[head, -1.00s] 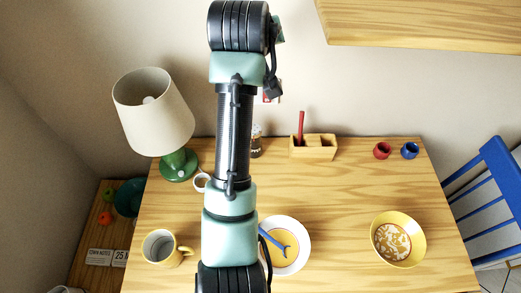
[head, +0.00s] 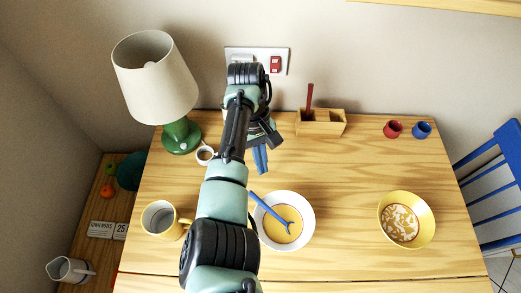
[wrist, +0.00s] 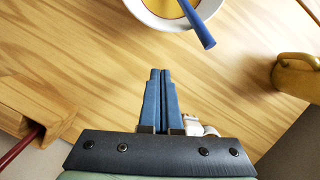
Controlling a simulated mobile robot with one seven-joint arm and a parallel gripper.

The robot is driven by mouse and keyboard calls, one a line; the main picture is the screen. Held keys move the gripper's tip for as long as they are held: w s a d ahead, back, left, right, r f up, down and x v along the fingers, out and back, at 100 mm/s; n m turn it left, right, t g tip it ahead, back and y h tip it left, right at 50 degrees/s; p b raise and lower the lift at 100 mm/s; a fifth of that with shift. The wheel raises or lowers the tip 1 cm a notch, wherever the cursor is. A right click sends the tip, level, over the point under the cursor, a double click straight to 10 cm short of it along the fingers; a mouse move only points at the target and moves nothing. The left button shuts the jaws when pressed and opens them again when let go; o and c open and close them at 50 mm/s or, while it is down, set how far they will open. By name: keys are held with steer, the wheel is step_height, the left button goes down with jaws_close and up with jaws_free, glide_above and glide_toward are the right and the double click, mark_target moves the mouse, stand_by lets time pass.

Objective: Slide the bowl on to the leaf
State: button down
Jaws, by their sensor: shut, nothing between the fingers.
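A white bowl (head: 301,212) with yellow-orange contents and a blue spoon (head: 268,209) in it stands on the wooden table, front of middle. Its rim (wrist: 150,20) also shows at the top of the wrist view. A yellow bowl (head: 428,214) with a brown-and-white patterned inside stands to the right. A seam crosses the table near its front edge; the strip in front of it (head: 400,284) looks like the leaf. My gripper (head: 262,172) is shut and empty, behind the white bowl and apart from it; its blue fingertips (wrist: 160,71) point toward the bowl in the wrist view.
A yellow mug (head: 160,221) stands front left, partly beside my arm. A green lamp (head: 181,137), a small white cup (head: 205,155) and a wooden organiser (head: 320,122) stand at the back. Red (head: 393,129) and blue (head: 422,130) pots stand back right. Table between the bowls is clear.

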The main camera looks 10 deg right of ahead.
steer(key=x, duration=0.3)
steer(key=shift+s+f, duration=0.2)
steer(key=shift+f, duration=0.15)
steer(key=shift+s+d+r+p, duration=0.1)
steer(key=shift+s+d+p, duration=0.05)
steer(key=shift+s+p, duration=0.3)
steer(key=shift+s+d+r+p, duration=0.1)
steer(key=shift+s+r+p, duration=0.1)
steer(key=shift+s, duration=0.3)
steer(key=shift+s+d+f+p, duration=0.15)
steer(key=shift+s+p, duration=0.15)
steer(key=shift+s, duration=0.55)
